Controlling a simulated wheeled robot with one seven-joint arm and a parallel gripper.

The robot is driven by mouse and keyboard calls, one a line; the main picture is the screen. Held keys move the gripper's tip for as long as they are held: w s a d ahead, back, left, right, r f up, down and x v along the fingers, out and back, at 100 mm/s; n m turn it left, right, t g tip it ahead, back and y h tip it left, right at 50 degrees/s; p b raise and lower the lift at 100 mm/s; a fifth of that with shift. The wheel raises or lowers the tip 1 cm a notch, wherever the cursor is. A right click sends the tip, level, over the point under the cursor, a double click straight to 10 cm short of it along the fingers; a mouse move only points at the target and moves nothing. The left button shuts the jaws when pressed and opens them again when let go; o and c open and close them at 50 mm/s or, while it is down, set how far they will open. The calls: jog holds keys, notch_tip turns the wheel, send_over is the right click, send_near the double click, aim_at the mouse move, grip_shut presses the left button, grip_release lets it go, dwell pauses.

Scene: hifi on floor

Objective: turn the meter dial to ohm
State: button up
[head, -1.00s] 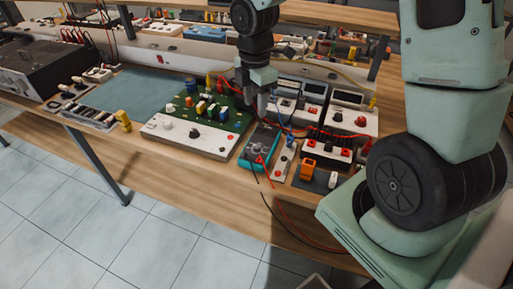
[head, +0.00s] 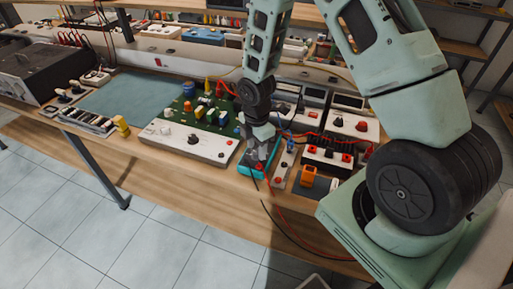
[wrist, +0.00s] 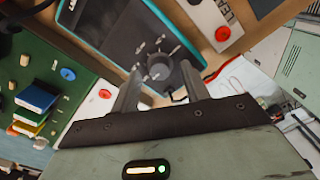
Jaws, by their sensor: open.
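The meter is a dark handheld unit with a teal edge (wrist: 98,45). In the wrist view it lies across the top middle, with its round grey dial (wrist: 158,67) and small markings around it. In the head view the meter (head: 247,170) is partly hidden behind my gripper (head: 259,150). In the wrist view my gripper (wrist: 160,92) is open, its two fingers pointing at the dial, one on each side of its lower part. I cannot tell whether the fingers touch the dial. The marking the dial points at is too small to read.
A white panel with knobs and a green circuit board (head: 206,115) stands left of the meter. A narrow white switch strip (head: 285,160) and an orange connector (head: 308,173) lie to the right. Red and black leads (head: 275,205) hang over the bench's front edge.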

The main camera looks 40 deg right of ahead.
jog(key=shift+f, duration=0.6)
jog(key=c, duration=1)
